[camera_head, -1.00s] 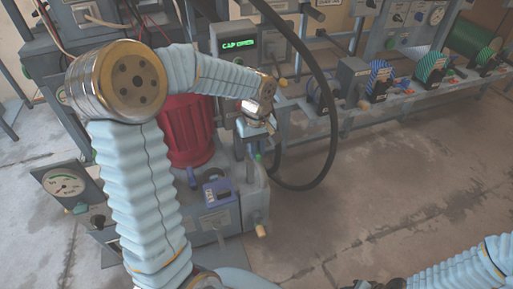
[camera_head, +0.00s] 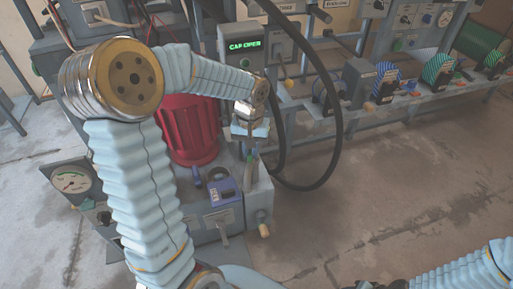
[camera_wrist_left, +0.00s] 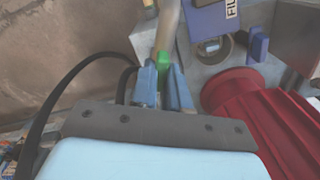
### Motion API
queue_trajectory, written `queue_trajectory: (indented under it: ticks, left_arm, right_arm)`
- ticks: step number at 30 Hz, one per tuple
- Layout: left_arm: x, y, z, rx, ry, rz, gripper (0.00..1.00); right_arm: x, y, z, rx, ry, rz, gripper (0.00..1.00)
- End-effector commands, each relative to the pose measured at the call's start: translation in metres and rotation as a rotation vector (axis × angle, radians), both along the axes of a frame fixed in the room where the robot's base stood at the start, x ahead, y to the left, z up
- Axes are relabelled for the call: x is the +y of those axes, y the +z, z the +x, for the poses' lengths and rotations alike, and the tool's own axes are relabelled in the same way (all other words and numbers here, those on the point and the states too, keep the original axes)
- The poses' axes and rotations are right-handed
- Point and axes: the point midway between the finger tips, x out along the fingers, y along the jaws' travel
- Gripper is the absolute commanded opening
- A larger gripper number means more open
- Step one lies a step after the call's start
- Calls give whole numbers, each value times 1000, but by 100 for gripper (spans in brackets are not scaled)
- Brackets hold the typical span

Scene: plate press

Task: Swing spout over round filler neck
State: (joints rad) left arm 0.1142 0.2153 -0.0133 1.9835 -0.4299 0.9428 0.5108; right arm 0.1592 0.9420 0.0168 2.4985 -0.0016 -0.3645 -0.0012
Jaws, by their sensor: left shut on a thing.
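My left gripper (camera_head: 249,140) reaches down over the grey filler unit (camera_head: 258,190). In the left wrist view its two blue fingers (camera_wrist_left: 163,86) are shut on the spout (camera_wrist_left: 167,28), a pale tube with a green part between the fingertips. The spout also shows in the head view (camera_head: 249,172), beside the blue block (camera_head: 223,190). The round filler neck (camera_wrist_left: 212,48) shows as a ring under the blue block in the left wrist view. The spout is to the left of the neck there, apart from it. My right gripper is at most a dark part at the bottom edge.
A red ribbed cylinder (camera_head: 191,128) stands close behind the filler unit. A green display (camera_head: 244,45) reads CAP OPEN. A black hose (camera_head: 338,120) loops to the right of my left gripper. A gauge (camera_head: 71,181) is at the left. The floor at the right is clear.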

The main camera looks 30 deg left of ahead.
Motion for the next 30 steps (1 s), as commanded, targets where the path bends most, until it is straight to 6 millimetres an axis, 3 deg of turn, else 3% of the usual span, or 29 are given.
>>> queue_trajectory:
  ticks: [15, 30]
  left_arm:
    - [31, 2, -4, -1, -487, 1, 0]
    - [57, 2, 5, -2, -917, 1, 0]
  right_arm:
    - [5, 17, -2, 3, 9, 7, 43]
    - [8, 33, -3, 6, 15, 12, 43]
